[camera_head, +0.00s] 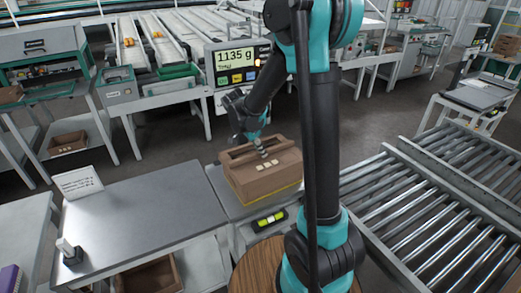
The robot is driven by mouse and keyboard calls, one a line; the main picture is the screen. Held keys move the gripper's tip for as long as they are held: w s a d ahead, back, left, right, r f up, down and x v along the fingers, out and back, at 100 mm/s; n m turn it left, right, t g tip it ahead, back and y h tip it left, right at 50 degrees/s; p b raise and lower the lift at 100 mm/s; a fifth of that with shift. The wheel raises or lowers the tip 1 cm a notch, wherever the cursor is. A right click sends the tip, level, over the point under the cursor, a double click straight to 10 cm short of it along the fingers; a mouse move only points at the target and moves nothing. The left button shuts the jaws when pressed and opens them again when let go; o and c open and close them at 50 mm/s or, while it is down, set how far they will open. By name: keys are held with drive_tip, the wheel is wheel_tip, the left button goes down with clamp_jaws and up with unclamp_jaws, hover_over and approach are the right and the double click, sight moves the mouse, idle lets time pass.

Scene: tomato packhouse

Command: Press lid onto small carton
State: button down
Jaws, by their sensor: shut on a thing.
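The small brown carton (262,189) stands on the weighing platform right of the steel bench. Its brown lid (285,157) lies at the top of the carton. A row of small pale squares shows on the brown card. My gripper (267,155) reaches down from behind to the lid, its fingers shut on it near the middle. The fingertips are small here, and whether the lid is fully seated all round cannot be told. My arm stands to the right of the carton and leaves it mostly in view.
The scale display (241,66) behind the carton reads 1135 g. A steel bench (150,212) on the left is mostly bare, with a white sign (79,182) and a small stamp-like item (69,251). A roller conveyor (430,210) lies on the right, empty.

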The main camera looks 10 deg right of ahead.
drive_tip(key=shift+f, duration=1.55)
idle(0.9)
drive_tip(key=c, duration=1.4)
unclamp_jaws()
drive_tip(key=c, duration=0.3)
drive_tip(key=shift+r, duration=4)
drive_tip(key=shift+s, duration=0.1)
